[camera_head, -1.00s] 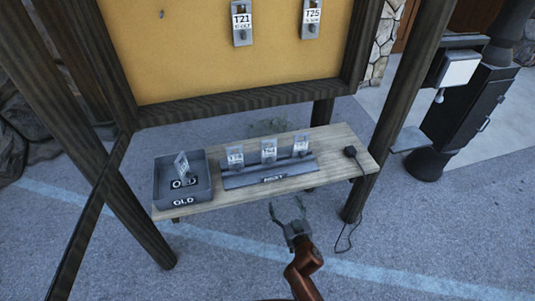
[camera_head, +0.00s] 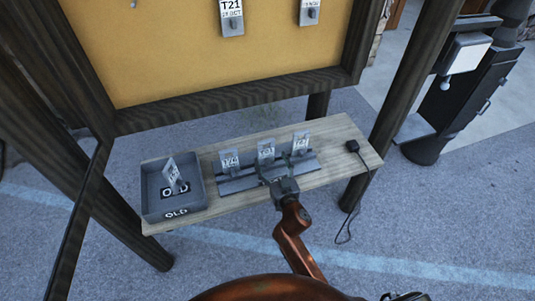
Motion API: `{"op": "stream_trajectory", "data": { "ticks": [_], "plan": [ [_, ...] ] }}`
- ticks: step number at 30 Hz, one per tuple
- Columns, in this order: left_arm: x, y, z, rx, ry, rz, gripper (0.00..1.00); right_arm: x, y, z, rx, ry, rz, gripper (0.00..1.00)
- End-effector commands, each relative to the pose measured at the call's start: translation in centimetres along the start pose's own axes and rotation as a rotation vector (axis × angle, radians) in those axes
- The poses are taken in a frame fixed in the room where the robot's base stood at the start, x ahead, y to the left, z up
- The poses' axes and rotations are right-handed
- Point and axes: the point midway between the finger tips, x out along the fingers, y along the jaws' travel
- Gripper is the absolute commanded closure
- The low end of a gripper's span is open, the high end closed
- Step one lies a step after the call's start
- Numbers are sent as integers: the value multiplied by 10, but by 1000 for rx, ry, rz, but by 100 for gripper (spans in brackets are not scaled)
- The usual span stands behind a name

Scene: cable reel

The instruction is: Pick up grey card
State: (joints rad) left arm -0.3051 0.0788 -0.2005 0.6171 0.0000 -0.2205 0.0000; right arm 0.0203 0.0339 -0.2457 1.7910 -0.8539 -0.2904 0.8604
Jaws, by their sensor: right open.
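Several grey-and-white cards with printed labels are in view. Three stand in the grey rack (camera_head: 232,186) on the shelf: a left card (camera_head: 229,160), a middle card (camera_head: 266,152) and a right card (camera_head: 300,144). I cannot tell which one the task means. Another card (camera_head: 171,174) leans in the grey OLD tray (camera_head: 152,210). Two more, the T21 card (camera_head: 232,20) and a card to its right (camera_head: 309,13), hang on the board. My right gripper (camera_head: 278,176) is open at the rack's front, just below the middle card. Whether it touches anything is unclear. My left gripper is not seen.
The wooden shelf (camera_head: 338,150) sits under the yellow board (camera_head: 180,60). Dark posts (camera_head: 385,110) stand on both sides. A small black block (camera_head: 352,146) with a hanging cord lies at the shelf's right end.

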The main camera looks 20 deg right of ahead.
Motion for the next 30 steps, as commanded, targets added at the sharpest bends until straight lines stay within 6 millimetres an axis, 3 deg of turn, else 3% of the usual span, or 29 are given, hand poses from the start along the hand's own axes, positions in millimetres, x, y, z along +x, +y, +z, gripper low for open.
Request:
{"op": "stream_trajectory", "data": {
  "ticks": [9, 18, 30],
  "plan": [
    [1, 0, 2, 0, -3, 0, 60, 44, -3, -3, -1, 1, -3, 30],
    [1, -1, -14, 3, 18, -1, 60, 47, -1, -2, 0, 0, 0, 30],
    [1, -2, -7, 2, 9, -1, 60, 47, 0, -2, 0, 0, 1, 58]
  ]
}}
